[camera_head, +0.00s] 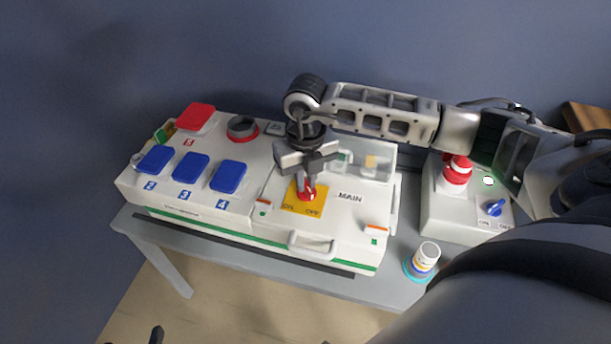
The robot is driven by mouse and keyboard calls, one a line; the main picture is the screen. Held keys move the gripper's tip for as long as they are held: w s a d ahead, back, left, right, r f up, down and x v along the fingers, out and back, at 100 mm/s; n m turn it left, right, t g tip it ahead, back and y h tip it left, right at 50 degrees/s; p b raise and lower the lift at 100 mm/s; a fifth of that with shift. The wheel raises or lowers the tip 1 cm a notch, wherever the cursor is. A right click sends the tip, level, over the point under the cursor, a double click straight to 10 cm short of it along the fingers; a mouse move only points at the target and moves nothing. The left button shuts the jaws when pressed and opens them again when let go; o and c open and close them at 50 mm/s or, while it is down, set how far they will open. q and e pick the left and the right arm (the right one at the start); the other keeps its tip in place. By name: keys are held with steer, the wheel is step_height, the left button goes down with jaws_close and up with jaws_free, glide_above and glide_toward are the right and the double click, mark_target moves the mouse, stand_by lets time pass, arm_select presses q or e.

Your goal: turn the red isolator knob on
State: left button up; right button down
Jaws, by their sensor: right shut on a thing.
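The red isolator knob (308,196) sits on a yellow plate (297,208) marked ON and OFF, on the top of the white socket box (345,218) beside the word MAIN. My right gripper (308,188) points down over the plate and is shut on the red knob. Its fingers and wrist hide part of the knob, so I cannot tell exactly which way it is turned. My left gripper cannot be made out; only a small dark tip shows at the bottom edge.
Blue socket lids (191,168) and a red lid (196,117) are on the box's left part. A clear cover (367,163) stands raised behind the knob. A grey box (462,215) with a blue knob (495,207) and a small striped cylinder (427,256) are at the right.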

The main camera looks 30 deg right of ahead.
steer(key=m+p, duration=0.1)
steer(key=m, duration=0.4)
steer(key=shift+s+d+r+p, duration=0.1)
steer(key=shift+p, duration=0.2)
steer(key=m+p, duration=0.1)
steer(key=m, duration=0.1)
steer(key=shift+m, duration=0.4)
steer(key=shift+m+p, duration=0.5)
steer(key=shift+m, duration=0.4)
steer(key=shift+s+d+m+p, duration=0.1)
steer(key=shift+m+p, duration=0.4)
steer(key=shift+m, duration=0.4)
steer(key=m+p, duration=0.2)
steer(key=m, duration=0.2)
steer(key=shift+s, duration=0.1)
arm_select(q)
steer(key=shift+a+r+g+y+p, duration=0.2)
steer(key=shift+r+p, duration=0.05)
steer(key=shift+r, duration=0.5)
steer(key=shift+a+r+g+y+p, duration=0.15)
steer(key=shift+r+g+y+p, duration=0.05)
steer(key=shift+r, duration=0.55)
arm_select(e)
steer(key=shift+m, duration=0.7)
arm_select(q)
steer(key=shift+s+f, duration=0.1)
steer(key=shift+f, duration=0.1)
arm_select(e)
steer(key=c, duration=1.5)
jaws_free()
